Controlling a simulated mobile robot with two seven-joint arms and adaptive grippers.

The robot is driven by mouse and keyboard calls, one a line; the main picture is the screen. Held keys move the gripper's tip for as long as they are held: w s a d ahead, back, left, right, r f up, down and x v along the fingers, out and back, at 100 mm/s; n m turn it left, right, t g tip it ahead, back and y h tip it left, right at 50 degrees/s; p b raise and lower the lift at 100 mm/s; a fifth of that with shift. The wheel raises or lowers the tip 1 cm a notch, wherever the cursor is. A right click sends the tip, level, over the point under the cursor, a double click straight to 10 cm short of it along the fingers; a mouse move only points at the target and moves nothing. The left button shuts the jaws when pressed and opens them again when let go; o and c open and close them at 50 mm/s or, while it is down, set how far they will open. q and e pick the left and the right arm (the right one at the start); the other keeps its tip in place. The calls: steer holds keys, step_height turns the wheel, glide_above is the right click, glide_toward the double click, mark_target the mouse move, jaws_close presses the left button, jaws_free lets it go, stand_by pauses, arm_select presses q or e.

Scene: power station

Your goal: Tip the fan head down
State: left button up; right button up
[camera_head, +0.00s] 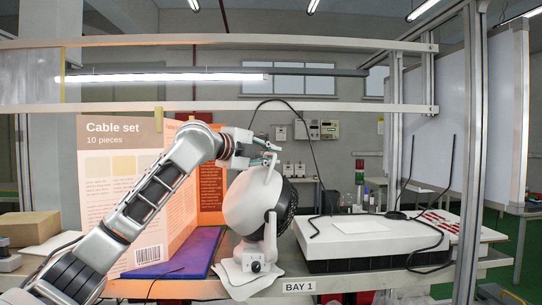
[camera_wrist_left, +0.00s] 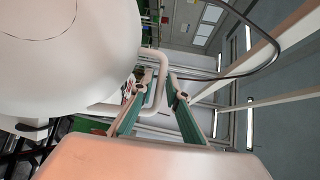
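The fan has a round white head (camera_head: 246,203) with a dark grille (camera_head: 287,205) facing right. It sits in a white yoke on a flat base (camera_head: 247,272) at the bench front. The fan head fills the upper left of the wrist view (camera_wrist_left: 60,50). A bent white handle (camera_wrist_left: 157,98) sticks out from it. My left gripper (camera_head: 276,153) is at the top of the head. In the wrist view its teal fingers lie on both sides of the handle, with their tips close to it (camera_wrist_left: 161,78). Whether they press on it I cannot tell. My right gripper is not in view.
A "Cable set" box (camera_head: 125,185) stands behind my left arm, by a purple mat (camera_head: 185,258). A white and black unit (camera_head: 365,240) with cables stands right of the fan. A metal frame (camera_head: 394,140) rises behind it.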

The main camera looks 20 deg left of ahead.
arm_select(q)
steer(key=shift+s+a, duration=0.15)
steer(key=v, duration=1.1)
steer(key=shift+s, duration=0.3)
steer(key=shift+r, duration=0.15)
